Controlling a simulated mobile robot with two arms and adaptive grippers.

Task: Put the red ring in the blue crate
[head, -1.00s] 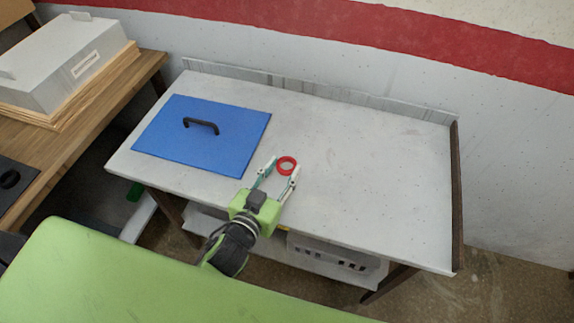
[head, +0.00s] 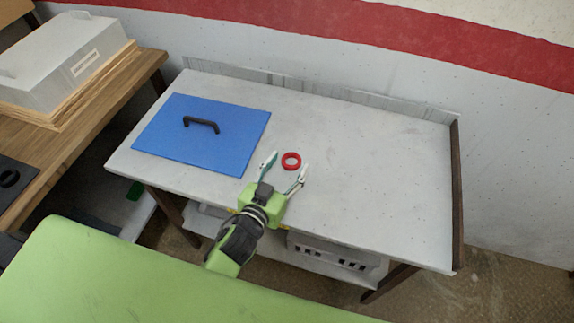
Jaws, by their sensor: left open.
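The red ring (head: 291,161) lies flat on the pale table top, right of the blue panel. My left gripper (head: 288,161) is open and comes from the table's front edge, with its fingertips on either side of the ring's near part. The fingers look apart from the ring, and nothing is held. A flat blue rectangular panel (head: 225,144) with a dark handle (head: 201,124) lies on the table's left part. It looks like a lid, and I cannot tell whether a crate is under it. My right gripper is out of view.
The table top (head: 370,175) is bare to the right and behind the ring. A raised strip (head: 320,92) runs along its back edge. A grey slotted crate (head: 325,257) sits on the shelf below. A wooden bench with a grey box (head: 65,62) stands at left.

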